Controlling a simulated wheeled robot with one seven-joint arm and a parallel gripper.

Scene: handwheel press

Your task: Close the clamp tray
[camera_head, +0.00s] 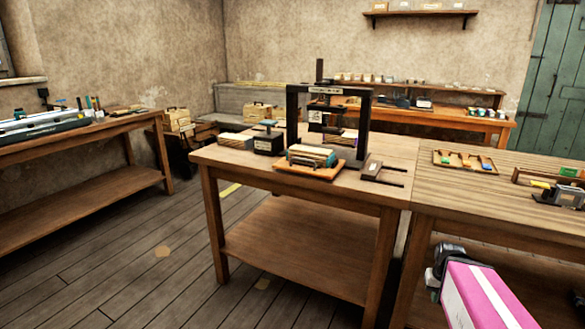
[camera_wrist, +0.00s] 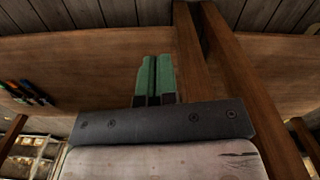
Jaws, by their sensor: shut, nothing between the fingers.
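A black handwheel press (camera_head: 291,120) stands on the middle wooden table. At its front, an orange-brown tray board (camera_head: 297,169) sticks out toward the table's near edge, with a stack of pale and teal items on it. It may be the clamp tray, but I cannot tell for sure. My gripper (camera_head: 441,262) is low at the lower right, in front of the tables and well away from the press. In the wrist view its green fingers (camera_wrist: 155,76) are together, with nothing between them.
The middle table (camera_head: 225,157) adjoins a striped-top table (camera_head: 440,200) on the right, bearing a tray of colored pieces (camera_head: 465,162). A small black block (camera_head: 268,143) and stacked boards (camera_head: 236,141) stand left of the press. Floor (camera_head: 130,265) is open at the left front.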

